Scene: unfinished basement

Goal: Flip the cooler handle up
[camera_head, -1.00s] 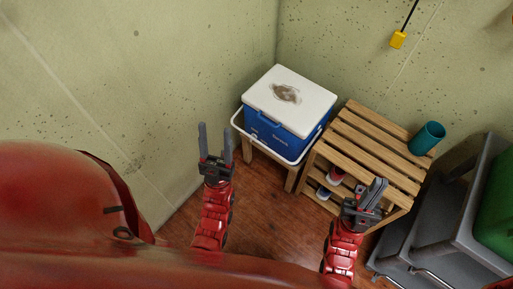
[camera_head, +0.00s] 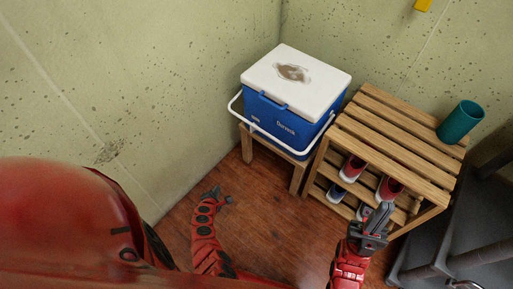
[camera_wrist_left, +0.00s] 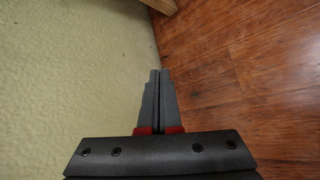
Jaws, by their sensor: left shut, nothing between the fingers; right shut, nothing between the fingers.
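A blue cooler (camera_head: 276,115) with a white lid (camera_head: 300,75) stands on a small wooden stool (camera_head: 249,145) in the corner. Its white handle (camera_head: 262,133) hangs low around the front of the body. My left gripper (camera_head: 222,197) is below and left of the cooler, over the floor and apart from it. In the left wrist view its fingers (camera_wrist_left: 157,95) are shut with nothing between them, near the wall. My right gripper (camera_head: 377,217) is shut and empty in front of the slatted shelf, right of and below the cooler.
A slatted wooden shelf (camera_head: 398,130) stands right of the cooler, with a teal cup (camera_head: 461,122) on top and red shoes (camera_head: 352,168) below. A dark grey cart (camera_head: 465,225) is at the right. Walls meet behind the cooler. Wood floor (camera_head: 270,215) in front is clear.

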